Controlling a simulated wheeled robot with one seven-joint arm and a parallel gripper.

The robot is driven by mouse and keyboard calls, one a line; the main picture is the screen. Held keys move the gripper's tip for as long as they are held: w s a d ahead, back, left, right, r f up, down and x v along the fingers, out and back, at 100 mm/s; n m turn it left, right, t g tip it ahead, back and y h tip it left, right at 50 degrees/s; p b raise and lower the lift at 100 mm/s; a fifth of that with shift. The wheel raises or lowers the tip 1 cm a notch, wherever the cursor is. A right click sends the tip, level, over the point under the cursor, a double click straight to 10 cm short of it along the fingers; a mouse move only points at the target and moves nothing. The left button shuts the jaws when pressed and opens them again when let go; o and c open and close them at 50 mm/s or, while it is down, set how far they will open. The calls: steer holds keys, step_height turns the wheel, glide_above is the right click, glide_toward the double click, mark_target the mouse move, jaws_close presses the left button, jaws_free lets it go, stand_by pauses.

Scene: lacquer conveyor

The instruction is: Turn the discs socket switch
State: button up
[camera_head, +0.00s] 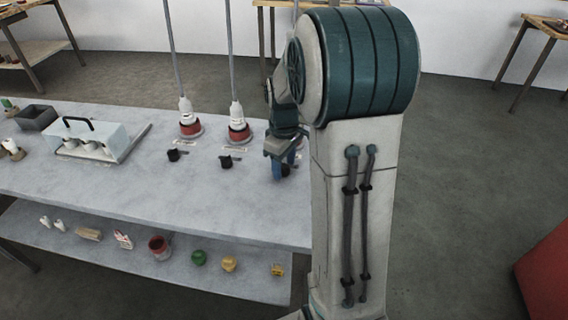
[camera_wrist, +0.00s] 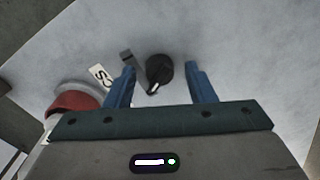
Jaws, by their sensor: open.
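A round black switch knob (camera_wrist: 159,70) with a light pointer mark shows in the wrist view, on the grey table top. My gripper (camera_wrist: 161,82) is open, with one blue finger on each side of the knob in the picture and gaps between. I cannot tell how far the fingers reach down around it. A white label (camera_wrist: 101,75), only partly readable, lies to the left, and a red socket (camera_wrist: 74,103) is partly hidden behind my gripper. In the head view my gripper (camera_head: 281,170) points down at the table's right part and mostly hides this knob.
Two more black switches (camera_head: 174,155) (camera_head: 226,161) stand left of my gripper, before red corded sockets (camera_head: 190,127) (camera_head: 239,131). A clear-lidded case (camera_head: 88,134) and a dark box (camera_head: 36,117) stand farther left. Several small items lie on the lower shelf (camera_head: 125,262).

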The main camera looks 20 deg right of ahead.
steer(key=shift+f, duration=0.1)
steer(key=c, duration=1)
steer(key=shift+m, duration=0.5)
steer(key=m, duration=0.4)
steer(key=shift+m+p, duration=0.35)
steer(key=shift+m, duration=0.05)
steer(key=m, duration=0.6)
steer(key=shift+p, duration=0.4)
steer(key=o, duration=1)
